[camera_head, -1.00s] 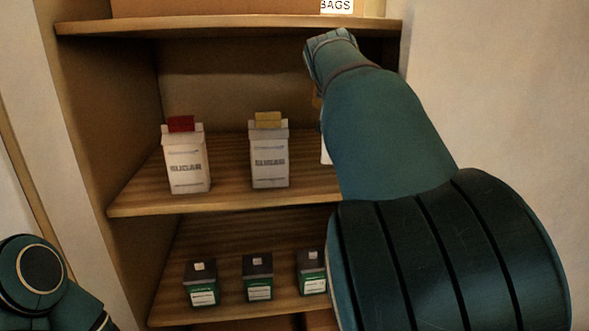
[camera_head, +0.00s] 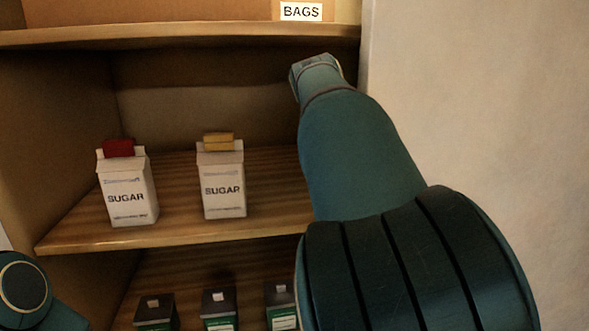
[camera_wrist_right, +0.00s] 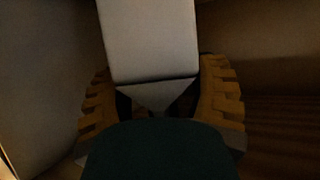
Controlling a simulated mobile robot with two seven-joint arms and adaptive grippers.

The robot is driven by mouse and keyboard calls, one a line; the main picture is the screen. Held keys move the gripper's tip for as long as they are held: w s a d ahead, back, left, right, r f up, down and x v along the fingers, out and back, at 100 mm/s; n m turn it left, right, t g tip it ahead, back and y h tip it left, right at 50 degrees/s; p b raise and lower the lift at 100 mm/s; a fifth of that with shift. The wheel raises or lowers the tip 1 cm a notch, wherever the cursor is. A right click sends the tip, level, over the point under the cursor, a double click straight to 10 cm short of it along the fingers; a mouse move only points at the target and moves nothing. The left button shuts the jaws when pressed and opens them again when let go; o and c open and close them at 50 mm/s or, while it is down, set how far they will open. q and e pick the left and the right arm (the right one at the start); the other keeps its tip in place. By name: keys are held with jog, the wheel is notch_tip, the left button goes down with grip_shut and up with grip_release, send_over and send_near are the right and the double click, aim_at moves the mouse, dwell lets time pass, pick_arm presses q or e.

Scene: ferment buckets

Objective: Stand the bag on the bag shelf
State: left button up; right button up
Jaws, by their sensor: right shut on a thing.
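In the wrist view a plain white bag (camera_wrist_right: 150,40) stands between the orange-padded fingers of my right gripper (camera_wrist_right: 160,78), which is shut on it. The bag's top runs out of that view. In the head view my right arm reaches up toward the shelves and hides the gripper and bag. A BAGS label (camera_head: 301,12) is above the upper shelf board (camera_head: 180,36). On the middle shelf (camera_head: 85,228) stand two white sugar bags, one with a red clip (camera_head: 128,190) and one with a yellow clip (camera_head: 222,185). My left gripper is out of view.
Several dark boxes with green labels (camera_head: 220,312) stand on the lower shelf. A pale wall (camera_head: 480,110) is on the right. The middle shelf looks clear behind the bags; its right part is hidden by my arm. The upper board hangs over it.

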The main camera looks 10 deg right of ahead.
notch_tip(320, 180, down, 7)
jog(key=shift+r, duration=0.1)
jog(key=o, duration=1.3)
jog(key=shift+o, duration=0.2)
